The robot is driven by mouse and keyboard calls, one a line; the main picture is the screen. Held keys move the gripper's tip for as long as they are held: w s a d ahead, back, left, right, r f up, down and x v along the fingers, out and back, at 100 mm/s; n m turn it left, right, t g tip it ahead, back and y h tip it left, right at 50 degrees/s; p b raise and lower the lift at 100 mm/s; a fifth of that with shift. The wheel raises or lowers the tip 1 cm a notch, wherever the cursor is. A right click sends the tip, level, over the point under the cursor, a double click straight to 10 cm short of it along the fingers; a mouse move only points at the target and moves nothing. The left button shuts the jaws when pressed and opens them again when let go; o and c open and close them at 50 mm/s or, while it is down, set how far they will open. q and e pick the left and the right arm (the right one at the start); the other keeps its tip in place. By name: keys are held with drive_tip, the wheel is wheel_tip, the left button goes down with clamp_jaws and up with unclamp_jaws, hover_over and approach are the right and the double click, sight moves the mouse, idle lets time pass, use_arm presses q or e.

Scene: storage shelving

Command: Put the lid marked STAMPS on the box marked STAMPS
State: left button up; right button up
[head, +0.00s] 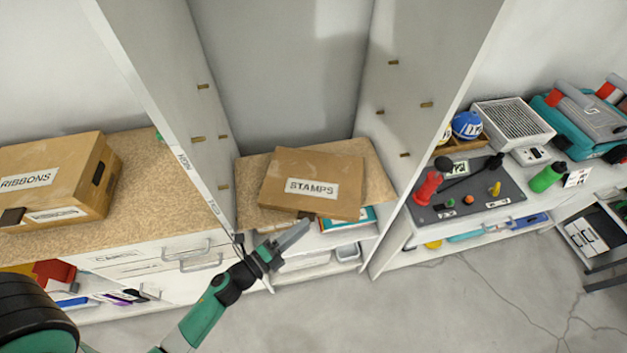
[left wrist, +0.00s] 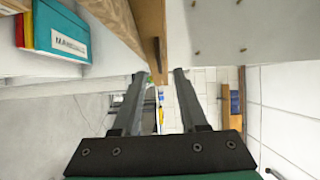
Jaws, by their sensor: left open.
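A brown cardboard piece labelled STAMPS (head: 335,172) lies turned at an angle on the cork-topped shelf between two tall white panels. Its front edge sticks out past the shelf's front. I cannot tell whether it is the lid alone or a lid over a box, as what is beneath it is hidden. My right gripper is not in view.
A cardboard box marked RIBBONS (head: 88,182) stands on the left counter. Tall white panels (head: 425,85) wall the middle bay on both sides. A teal labelled item (left wrist: 62,32) shows in the left wrist view. A tool-covered counter (head: 468,200) stands at right. The floor in front is clear.

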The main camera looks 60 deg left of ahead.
use_arm(q)
drive_tip(key=w, duration=0.2)
drive_tip(key=shift+w+a, duration=0.25)
drive_tip(key=shift+w, duration=0.15)
clamp_jaws()
idle(1.1)
